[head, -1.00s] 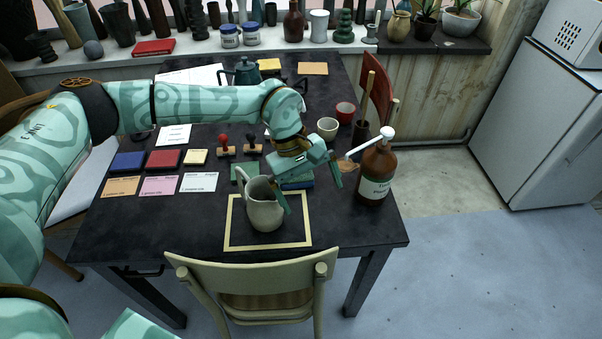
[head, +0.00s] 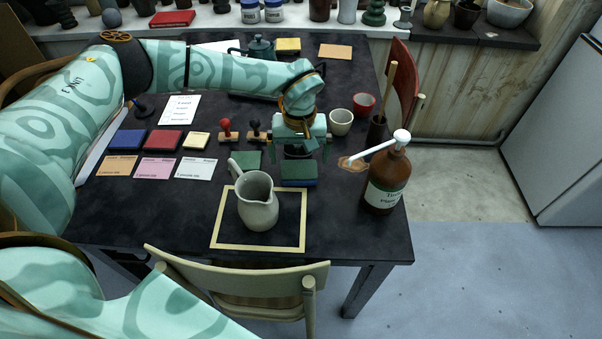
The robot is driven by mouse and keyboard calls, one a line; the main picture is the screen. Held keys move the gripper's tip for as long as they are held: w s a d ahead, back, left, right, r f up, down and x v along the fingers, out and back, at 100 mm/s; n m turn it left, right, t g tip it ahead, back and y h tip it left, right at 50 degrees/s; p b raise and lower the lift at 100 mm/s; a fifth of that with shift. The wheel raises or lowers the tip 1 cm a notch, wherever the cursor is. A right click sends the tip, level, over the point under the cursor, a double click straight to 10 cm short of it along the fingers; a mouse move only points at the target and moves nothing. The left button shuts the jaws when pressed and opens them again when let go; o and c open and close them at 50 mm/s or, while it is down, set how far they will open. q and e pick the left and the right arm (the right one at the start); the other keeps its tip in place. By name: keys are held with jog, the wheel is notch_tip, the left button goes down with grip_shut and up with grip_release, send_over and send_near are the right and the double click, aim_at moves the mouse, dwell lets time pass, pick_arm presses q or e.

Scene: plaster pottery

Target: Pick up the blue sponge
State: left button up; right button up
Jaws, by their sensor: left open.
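A small block with a dark green top and blue side (head: 298,181), which looks like the blue sponge, lies on the dark table just behind the taped square. Its far part is hidden by my left gripper (head: 303,150). My left gripper is open and points down over the block. I cannot tell whether the fingers touch it. My right gripper is not in view.
A cream pitcher (head: 257,208) stands in the taped square, in front of the block. A brown pump bottle (head: 386,182) stands to the right. A white cup (head: 341,122) and a red cup (head: 364,103) are behind right. Stamps (head: 228,133) and a green pad (head: 247,160) are to the left.

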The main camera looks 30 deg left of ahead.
aim_at(299, 173)
pick_arm(q)
notch_tip(299, 173, down, 3)
jog(key=shift+r+b, duration=0.1)
jog(key=shift+b, duration=0.2)
jog(key=f+b, duration=0.1)
jog(key=f, duration=0.1)
jog(key=f+b, duration=0.1)
jog(key=f, duration=0.2)
jog(key=shift+w+a+f, duration=0.15)
jog(key=shift+w+a, duration=0.05)
jog(key=c, duration=0.8)
